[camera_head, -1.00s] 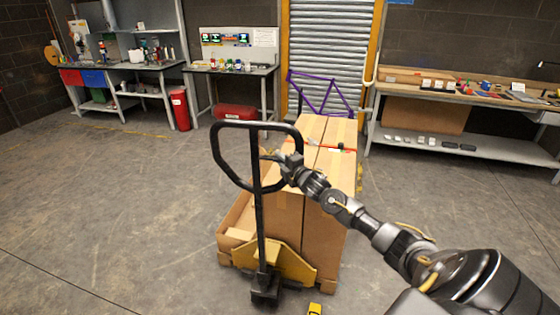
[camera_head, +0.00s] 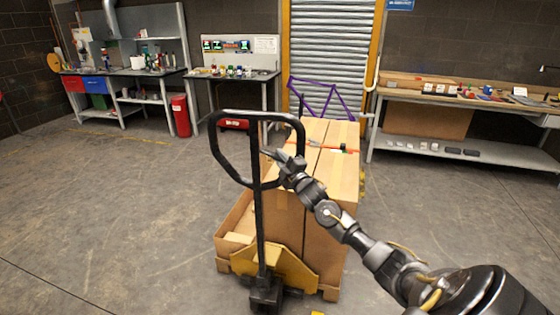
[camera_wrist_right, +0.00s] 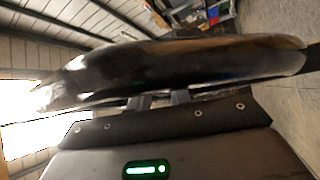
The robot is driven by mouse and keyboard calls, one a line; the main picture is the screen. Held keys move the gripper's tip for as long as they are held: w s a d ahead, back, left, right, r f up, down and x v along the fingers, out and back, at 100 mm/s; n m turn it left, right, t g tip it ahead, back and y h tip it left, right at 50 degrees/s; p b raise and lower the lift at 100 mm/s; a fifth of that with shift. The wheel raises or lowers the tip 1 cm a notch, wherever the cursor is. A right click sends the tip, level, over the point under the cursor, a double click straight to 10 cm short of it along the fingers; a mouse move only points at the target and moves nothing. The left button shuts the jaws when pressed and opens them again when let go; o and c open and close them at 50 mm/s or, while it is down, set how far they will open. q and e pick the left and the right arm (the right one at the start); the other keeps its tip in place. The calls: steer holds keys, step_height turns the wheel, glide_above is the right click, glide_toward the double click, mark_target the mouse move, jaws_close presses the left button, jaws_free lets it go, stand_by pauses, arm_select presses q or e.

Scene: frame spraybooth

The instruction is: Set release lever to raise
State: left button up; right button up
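A pallet truck stands in front of me. Its black handle (camera_head: 259,210) rises upright to a loop (camera_head: 215,142). My right gripper (camera_head: 272,153) is at the right side of this loop, with its tip reaching into the opening. In the right wrist view a thick black bar (camera_wrist_right: 190,65) crosses close in front of the gripper (camera_wrist_right: 160,98) and hides much of its fingers. I cannot tell whether they are shut on the bar. I cannot make out the release lever clearly from the dark handle and gripper. My left gripper is not in view.
Tall cardboard boxes (camera_head: 330,180) stand on the yellow truck (camera_head: 285,268) behind the handle. A purple bicycle frame (camera_head: 320,95) is beyond them. Workbenches line the back wall, with a red bin (camera_head: 181,115) at the left. The floor on the left is clear.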

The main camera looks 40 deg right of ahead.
steer(key=o, duration=0.3)
steer(key=shift+o, duration=0.2)
steer(key=shift+s+f, duration=0.15)
steer(key=shift+s, duration=0.2)
steer(key=b+v, duration=0.2)
steer(key=v, duration=0.8)
steer(key=shift+b, duration=0.3)
